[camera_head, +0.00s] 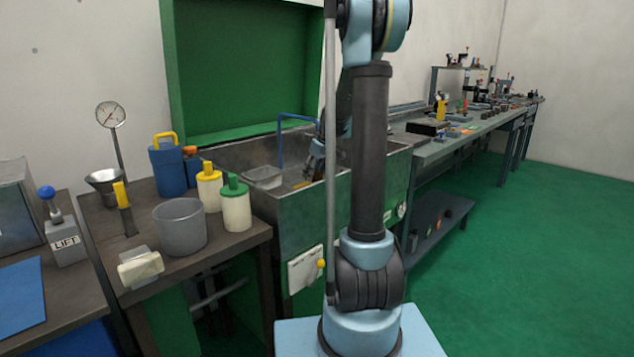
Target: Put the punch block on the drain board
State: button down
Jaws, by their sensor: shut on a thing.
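My gripper (311,172) is low over the metal sink trough (238,158), small and partly hidden behind my own arm. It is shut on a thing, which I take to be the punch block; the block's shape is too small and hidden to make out. A grey tray-like container (263,177) sits in the trough to the left of my gripper. I cannot tell for sure which surface is the drain board, nor whether the held block touches anything.
A blue pipe (281,140) rises at the trough's back. On the left, a brown bench (235,248) carries a grey pot (180,228), yellow- and green-capped bottles (236,208) and a blue can (168,170). A long workbench (440,150) with many parts runs right. The green floor at right is clear.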

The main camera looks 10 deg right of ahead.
aim_at(317, 179)
jog(key=shift+w+d, duration=0.4)
jog(key=shift+d, duration=0.1)
jog(key=shift+w+d+f, duration=0.15)
jog(key=shift+f, duration=0.45)
jog(key=shift+w+d+f, duration=0.1)
jog(key=shift+d+f, duration=0.05)
jog(key=shift+f, duration=1)
jog(key=c, duration=0.9)
grip_release()
jog(key=shift+s, duration=0.1)
jog(key=shift+c, duration=0.2)
jog(key=v, duration=1.2)
